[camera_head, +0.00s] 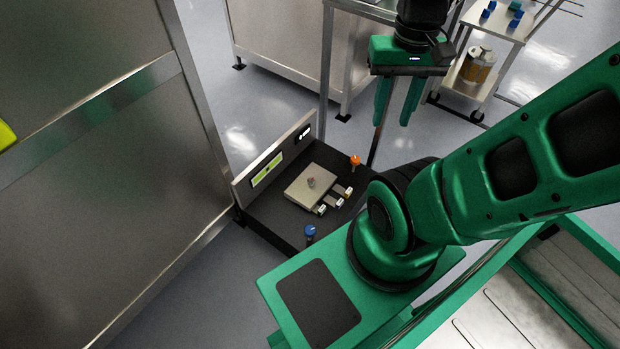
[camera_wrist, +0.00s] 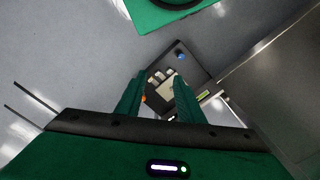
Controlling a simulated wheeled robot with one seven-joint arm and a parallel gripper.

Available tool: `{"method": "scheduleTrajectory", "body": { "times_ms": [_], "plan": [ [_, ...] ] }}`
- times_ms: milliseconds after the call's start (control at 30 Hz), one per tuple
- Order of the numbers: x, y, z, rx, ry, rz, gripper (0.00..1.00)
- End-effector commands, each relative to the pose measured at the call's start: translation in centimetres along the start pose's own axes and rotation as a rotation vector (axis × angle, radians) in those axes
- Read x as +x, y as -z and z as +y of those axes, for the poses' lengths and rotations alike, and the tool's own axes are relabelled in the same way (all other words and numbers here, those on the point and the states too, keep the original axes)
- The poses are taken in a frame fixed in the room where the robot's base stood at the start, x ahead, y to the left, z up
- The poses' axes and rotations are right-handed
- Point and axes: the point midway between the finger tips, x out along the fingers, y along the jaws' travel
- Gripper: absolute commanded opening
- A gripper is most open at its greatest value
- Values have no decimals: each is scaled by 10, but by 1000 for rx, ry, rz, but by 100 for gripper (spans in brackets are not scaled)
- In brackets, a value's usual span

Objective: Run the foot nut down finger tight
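A pale square plate (camera_head: 300,197) lies on a dark low platform (camera_head: 270,212) on the floor. A small grey lump (camera_head: 311,183) stands on top of the plate; it may be the foot nut, but it is too small to tell. My gripper (camera_head: 392,122) is at the upper right of the platform in the head view, pointing down, well apart from the plate. Its two green fingers are spread with nothing visible between them. In the wrist view, my gripper (camera_wrist: 160,82) is open, and the plate (camera_wrist: 166,92) shows far beyond the fingers.
An orange knob (camera_head: 355,160) and a blue knob (camera_head: 309,231) stand at the platform's edges. An upright panel (camera_head: 275,160) with a green label backs it. A large metal wall (camera_head: 120,190) is at left. A cart (camera_head: 502,22) with blue blocks stands at upper right.

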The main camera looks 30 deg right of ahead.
Motion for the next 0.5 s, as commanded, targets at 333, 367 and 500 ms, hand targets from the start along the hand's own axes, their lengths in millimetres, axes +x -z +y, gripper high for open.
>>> {"method": "scheduleTrajectory", "body": {
  "times_ms": [333, 367, 500],
  "plan": [
    [1, 40, -7, -97, -11, 10, 44],
    [2, 50, -9, -114, -14, 10, 44],
    [16, 97, -21, -206, -28, 13, 44]
  ]
}}
